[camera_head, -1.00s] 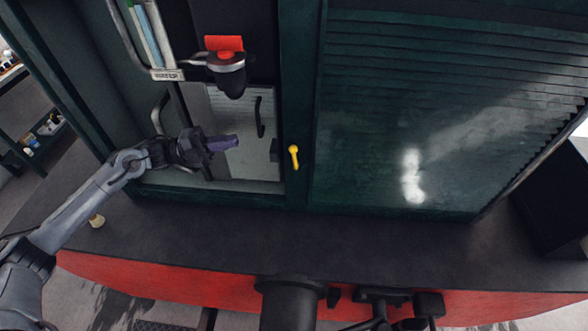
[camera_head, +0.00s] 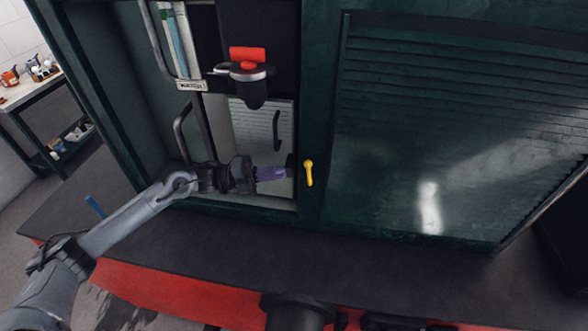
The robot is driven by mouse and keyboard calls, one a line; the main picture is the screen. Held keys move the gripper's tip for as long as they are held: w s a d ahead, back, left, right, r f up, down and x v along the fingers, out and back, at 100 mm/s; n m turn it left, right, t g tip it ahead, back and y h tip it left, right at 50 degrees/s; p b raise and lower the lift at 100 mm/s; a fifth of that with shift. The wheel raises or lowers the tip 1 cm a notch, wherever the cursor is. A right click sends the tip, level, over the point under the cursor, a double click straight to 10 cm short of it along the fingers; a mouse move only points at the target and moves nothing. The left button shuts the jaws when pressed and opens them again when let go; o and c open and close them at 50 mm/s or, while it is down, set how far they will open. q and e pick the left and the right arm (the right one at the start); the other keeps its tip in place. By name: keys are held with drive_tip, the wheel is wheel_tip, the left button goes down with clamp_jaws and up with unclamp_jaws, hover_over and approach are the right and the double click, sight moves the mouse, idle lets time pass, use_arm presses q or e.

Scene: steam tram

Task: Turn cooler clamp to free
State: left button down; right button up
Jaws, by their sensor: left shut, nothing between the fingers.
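A small yellow lever (camera_head: 309,172) sits on the dark green post between the open cabinet bay and the louvred panel. Its round end is up and its arm points down. I cannot tell whether it is the cooler clamp. My left gripper (camera_head: 280,173), with purple fingers, is shut and empty. It is in front of the open bay, just left of the lever, and points right toward it. A small gap seems to separate them. A red-topped fitting (camera_head: 248,56) with a metal band and dark body is higher up in the bay. My right gripper is out of view.
A water gauge (camera_head: 177,42) with a label stands at the bay's upper left. A black handle (camera_head: 277,130) is on a pale panel inside. The louvred panel (camera_head: 440,150) is right of the post. A dark ledge (camera_head: 350,265) runs below. A shelf (camera_head: 30,90) stands far left.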

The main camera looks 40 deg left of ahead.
sight(309, 174)
use_arm(q)
drive_tip(key=p+x, duration=0.1)
drive_tip(key=x, duration=0.4)
drive_tip(key=shift+d, duration=0.1)
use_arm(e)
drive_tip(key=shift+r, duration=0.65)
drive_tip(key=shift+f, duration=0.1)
use_arm(q)
drive_tip(key=shift+w+d+r+b, duration=0.25)
drive_tip(key=shift+d+r+b, duration=0.05)
drive_tip(key=shift+d+b, duration=0.15)
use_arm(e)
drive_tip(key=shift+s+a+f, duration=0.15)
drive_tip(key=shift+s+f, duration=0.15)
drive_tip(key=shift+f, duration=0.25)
use_arm(q)
drive_tip(key=shift+s+a, duration=0.1)
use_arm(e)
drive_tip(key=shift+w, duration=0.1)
